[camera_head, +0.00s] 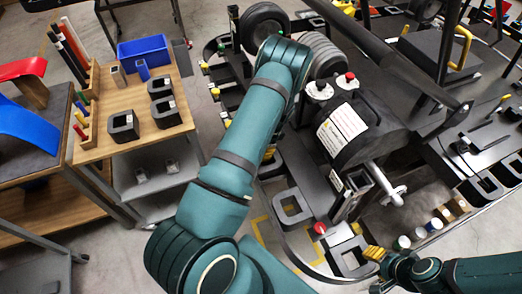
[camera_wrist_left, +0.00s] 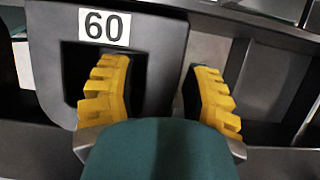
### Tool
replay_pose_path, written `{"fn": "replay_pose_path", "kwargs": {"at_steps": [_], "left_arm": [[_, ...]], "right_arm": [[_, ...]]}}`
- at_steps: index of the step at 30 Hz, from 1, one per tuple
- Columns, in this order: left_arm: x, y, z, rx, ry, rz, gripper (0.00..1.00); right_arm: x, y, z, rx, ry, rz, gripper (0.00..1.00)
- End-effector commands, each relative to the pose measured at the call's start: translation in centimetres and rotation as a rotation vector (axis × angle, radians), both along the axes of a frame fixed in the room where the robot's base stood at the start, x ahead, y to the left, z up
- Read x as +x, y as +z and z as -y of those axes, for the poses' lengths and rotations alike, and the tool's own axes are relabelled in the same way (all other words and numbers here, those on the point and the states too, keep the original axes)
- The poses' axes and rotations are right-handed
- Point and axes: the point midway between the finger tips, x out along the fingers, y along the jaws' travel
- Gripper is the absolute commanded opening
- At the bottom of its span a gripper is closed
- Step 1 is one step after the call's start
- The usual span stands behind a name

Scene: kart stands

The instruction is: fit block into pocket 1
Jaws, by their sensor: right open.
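In the head view, three black hollow blocks stand on the wooden cart top: a front one (camera_head: 123,127), a back one (camera_head: 161,84) and a right one (camera_head: 165,113). Square-framed black pockets sit on the kart's near side, one (camera_head: 292,208) in the middle and one (camera_head: 350,256) lower right. I cannot read which is pocket 1. My right gripper (camera_head: 376,254), with yellow pads, is beside the lower right pocket, open. My left gripper is not clear in the head view.
My left arm crosses the middle and hides part of the kart. A blue bin (camera_head: 143,50) stands at the cart's back. A red knob (camera_head: 320,228) is near the pockets. Several small coloured cylinders line the kart's right edge. Grey floor lies between cart and kart.

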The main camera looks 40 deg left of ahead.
Motion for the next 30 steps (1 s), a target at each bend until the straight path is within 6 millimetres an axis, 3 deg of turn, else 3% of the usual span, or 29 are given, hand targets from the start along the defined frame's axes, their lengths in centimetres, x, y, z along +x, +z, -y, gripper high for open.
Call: {"fn": "replay_pose_path", "kwargs": {"at_steps": [8,21,30], "left_arm": [[0.1,0.5,0.0,0.001,0.000,0.000,0.48],[2.4,6.4,1.0,0.000,-0.002,0.003,0.48],[2.7,7.2,1.2,0.000,-0.001,0.000,0.48]], "right_arm": [[0.0,0.5,0.0,0.000,0.000,0.000,0.47],[0.1,1.9,0.0,0.001,0.004,-0.001,0.47],[0.0,1.8,0.0,0.001,0.004,-0.001,0.47]]}}
